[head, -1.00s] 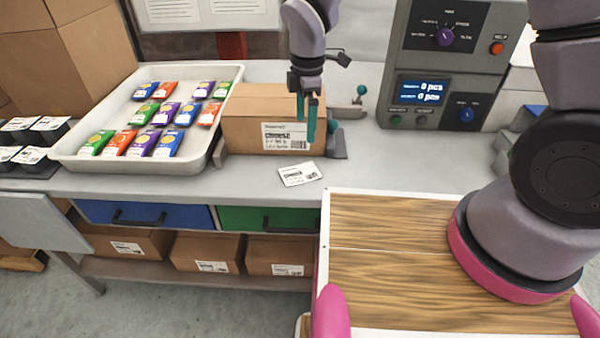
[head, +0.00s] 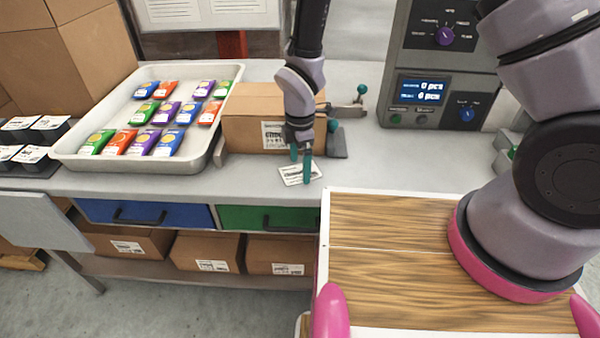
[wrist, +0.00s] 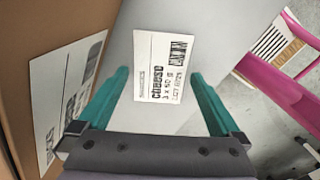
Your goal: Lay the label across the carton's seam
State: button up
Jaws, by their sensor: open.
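The loose white label (head: 297,174) lies flat on the grey bench in front of the carton. In the wrist view the label (wrist: 164,67) sits between my two teal fingers, with bench visible on both sides of it. My gripper (head: 301,168) is open and empty above the label, fingers pointing down; in the wrist view the fingertips (wrist: 158,78) are apart. The brown carton (head: 240,134) stands closed behind the label, with a printed label on its front face. My arm hides the carton's right part, and I cannot make out the seam on its top.
A white tray (head: 75,160) of several coloured packets stands left of the carton. A metal stop with a teal knob (head: 362,89) is at the carton's right. A grey weigher (head: 440,65) stands further right.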

jog(key=shift+f, duration=0.25)
jog(key=c, duration=1.2)
jog(key=shift+r, duration=0.1)
